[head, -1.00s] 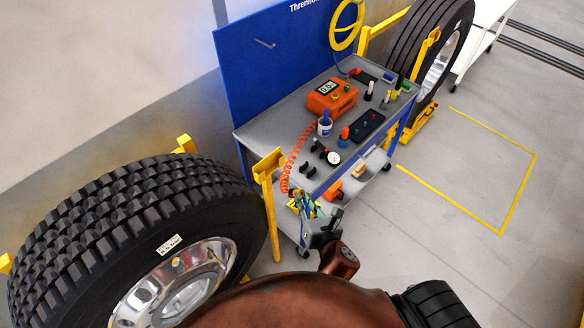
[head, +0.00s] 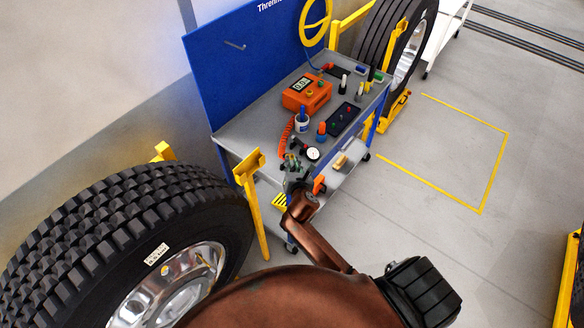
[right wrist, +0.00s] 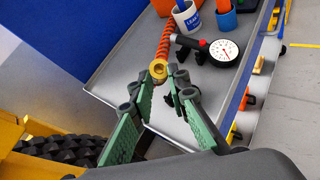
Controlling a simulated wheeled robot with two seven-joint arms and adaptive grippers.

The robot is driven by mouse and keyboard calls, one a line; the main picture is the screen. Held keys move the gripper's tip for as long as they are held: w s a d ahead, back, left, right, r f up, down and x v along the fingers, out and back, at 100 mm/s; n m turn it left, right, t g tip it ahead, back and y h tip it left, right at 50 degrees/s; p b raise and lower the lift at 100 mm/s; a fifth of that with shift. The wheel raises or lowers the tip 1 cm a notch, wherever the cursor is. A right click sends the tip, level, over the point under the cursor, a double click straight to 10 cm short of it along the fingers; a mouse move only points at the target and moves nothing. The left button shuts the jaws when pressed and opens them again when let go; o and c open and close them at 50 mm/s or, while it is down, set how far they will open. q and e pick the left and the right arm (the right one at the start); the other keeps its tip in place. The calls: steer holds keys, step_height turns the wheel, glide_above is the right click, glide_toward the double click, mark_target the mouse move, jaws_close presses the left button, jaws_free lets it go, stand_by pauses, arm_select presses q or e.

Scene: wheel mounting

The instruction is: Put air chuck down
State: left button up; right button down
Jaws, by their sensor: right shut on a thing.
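The air chuck (right wrist: 158,70) shows as a brass-coloured ring at the end of an orange coiled hose in the right wrist view. My right gripper (right wrist: 163,100) is shut on it, with green-padded fingers on either side; the part of the chuck deep between the fingers is hard to see. In the head view my right gripper (head: 291,168) is over the front of the grey tool cart (head: 240,132), and the chuck is too small to make out. The orange hose (head: 286,133) runs from it towards the cart's back. My left gripper is not in view.
A round pressure gauge (right wrist: 223,50) lies on the cart top beside the gripper, with a LEAK cup (right wrist: 187,15) behind it. An orange inflator box (head: 307,93) stands further back. A yellow post (head: 250,185) and a large tyre (head: 130,225) are at left. The cart's left top is bare.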

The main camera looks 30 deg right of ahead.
steer(key=f, duration=0.2)
steer(key=w+f, duration=0.1)
steer(key=w+d+f+b, duration=0.1)
steer(key=f, duration=0.1)
steer(key=shift+f, duration=0.35)
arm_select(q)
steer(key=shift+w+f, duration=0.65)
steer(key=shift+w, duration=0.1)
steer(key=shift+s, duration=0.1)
arm_select(e)
steer(key=shift+s+d, duration=0.1)
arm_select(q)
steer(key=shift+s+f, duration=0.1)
arm_select(e)
steer(key=shift+f, duration=0.1)
steer(key=c, duration=1.8)
jaws_free()
steer(key=shift+c, duration=0.2)
